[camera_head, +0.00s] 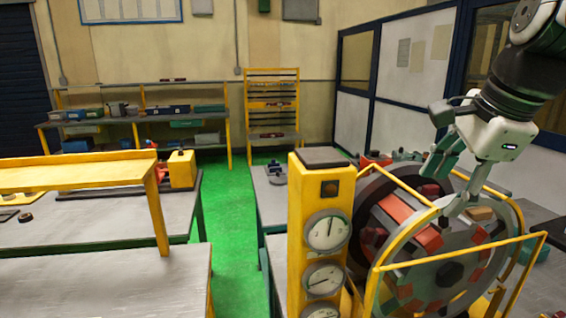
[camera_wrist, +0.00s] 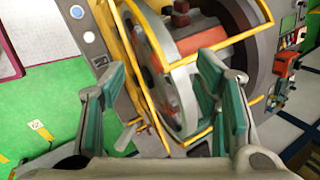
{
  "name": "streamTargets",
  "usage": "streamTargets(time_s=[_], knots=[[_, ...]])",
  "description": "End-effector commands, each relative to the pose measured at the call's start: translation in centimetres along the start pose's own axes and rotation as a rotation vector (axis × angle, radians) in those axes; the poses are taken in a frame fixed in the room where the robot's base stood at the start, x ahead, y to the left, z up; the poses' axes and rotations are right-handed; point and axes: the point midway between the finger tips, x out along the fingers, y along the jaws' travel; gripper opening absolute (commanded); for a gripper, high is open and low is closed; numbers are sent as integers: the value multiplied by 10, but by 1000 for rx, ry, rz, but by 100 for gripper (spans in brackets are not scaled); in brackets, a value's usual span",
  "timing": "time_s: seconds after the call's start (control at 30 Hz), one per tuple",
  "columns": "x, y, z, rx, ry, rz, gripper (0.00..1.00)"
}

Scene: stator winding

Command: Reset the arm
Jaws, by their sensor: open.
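My gripper (camera_head: 440,190) hangs from my arm at the right of the head view, above and in front of the round stator machine (camera_head: 447,275). Its green-padded fingers are spread apart, and I see nothing held between them. In the wrist view my gripper (camera_wrist: 160,90) shows both fingers at left and right, with the stator's grey ring (camera_wrist: 165,65) and yellow guard rails beyond them. In the head view one finger overlaps the machine's upper rim; I cannot tell whether it touches. The stator has red-orange blocks (camera_head: 428,238) around its inside.
A yellow post with dial gauges (camera_head: 322,232) stands left of the machine. Yellow guard rails (camera_head: 460,257) surround its front. Grey workbenches (camera_head: 80,222) fill the left side. A shelf rack (camera_head: 272,115) stands at the back. A green floor aisle (camera_head: 232,215) runs clear between the benches.

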Motion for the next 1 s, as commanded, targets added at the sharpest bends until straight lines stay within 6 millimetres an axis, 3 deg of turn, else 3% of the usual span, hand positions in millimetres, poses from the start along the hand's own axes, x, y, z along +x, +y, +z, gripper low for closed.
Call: streamTargets(time_s=[0.2,0.5,0.63,1.0], knots=[[2,69,29,-648,29,-21,56],[20,148,45,-1424,97,-20,56],[26,163,46,-1588,115,-13,56],[26,163,46,-1588,115,-13,56]])
